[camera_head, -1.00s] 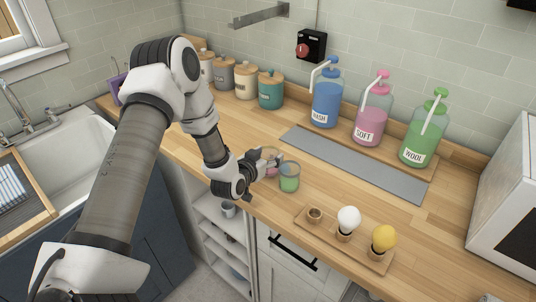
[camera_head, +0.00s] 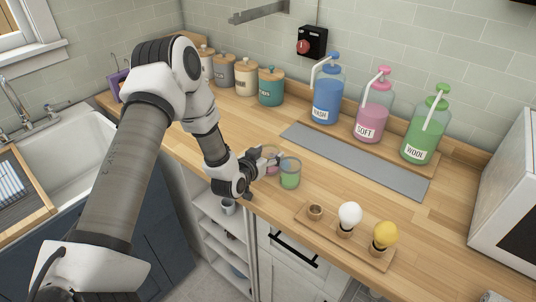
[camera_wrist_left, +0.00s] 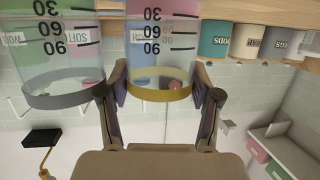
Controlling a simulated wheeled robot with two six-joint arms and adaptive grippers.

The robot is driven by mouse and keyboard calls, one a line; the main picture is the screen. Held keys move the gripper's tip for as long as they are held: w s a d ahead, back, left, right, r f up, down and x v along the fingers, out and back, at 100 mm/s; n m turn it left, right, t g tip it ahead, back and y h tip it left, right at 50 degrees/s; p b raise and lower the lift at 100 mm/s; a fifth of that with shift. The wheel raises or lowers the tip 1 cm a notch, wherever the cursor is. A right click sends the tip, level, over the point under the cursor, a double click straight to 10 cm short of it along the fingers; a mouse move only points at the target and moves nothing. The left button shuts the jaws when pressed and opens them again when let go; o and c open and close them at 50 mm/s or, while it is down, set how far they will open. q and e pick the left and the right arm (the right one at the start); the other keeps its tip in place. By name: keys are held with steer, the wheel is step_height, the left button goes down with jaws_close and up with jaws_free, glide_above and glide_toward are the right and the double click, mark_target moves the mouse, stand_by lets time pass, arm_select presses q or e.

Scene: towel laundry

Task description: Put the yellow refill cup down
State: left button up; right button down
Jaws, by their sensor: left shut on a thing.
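My left gripper (camera_head: 271,157) is shut on the yellow refill cup (camera_wrist_left: 160,94), a clear measuring cup with a yellow rim band that shows upside down in the left wrist view. In the head view the held cup (camera_head: 271,167) shows pinkish and is partly hidden by the fingers. I cannot tell whether its base touches the counter. A second clear cup with green liquid (camera_head: 290,178) stands close to its right near the counter's front edge; its grey-banded rim (camera_wrist_left: 65,95) shows in the left wrist view. My right gripper is not in view.
A grey mat (camera_head: 360,165) lies behind the cups. Blue (camera_head: 326,100), pink (camera_head: 371,118) and green (camera_head: 421,135) pump bottles stand at the back. A wooden tray (camera_head: 370,250) with white and yellow balls is at the front right. Lidded canisters (camera_head: 271,92) stand at the back left.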

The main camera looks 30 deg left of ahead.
arm_select(q)
steer(key=shift+s+f, duration=0.25)
steer(key=shift+f, duration=0.2)
steer(key=shift+s+d+f, duration=0.1)
steer(key=shift+s+f, duration=0.05)
steer(key=o, duration=1.1)
steer(key=shift+b, duration=0.3)
steer(key=shift+c, duration=0.2)
steer(key=shift+f, duration=0.1)
steer(key=shift+s+d, duration=0.1)
steer(key=shift+s, duration=0.45)
steer(key=r+v, duration=0.1)
steer(key=v, duration=0.9)
steer(key=shift+s+r, duration=0.15)
steer(key=shift+r, duration=0.25)
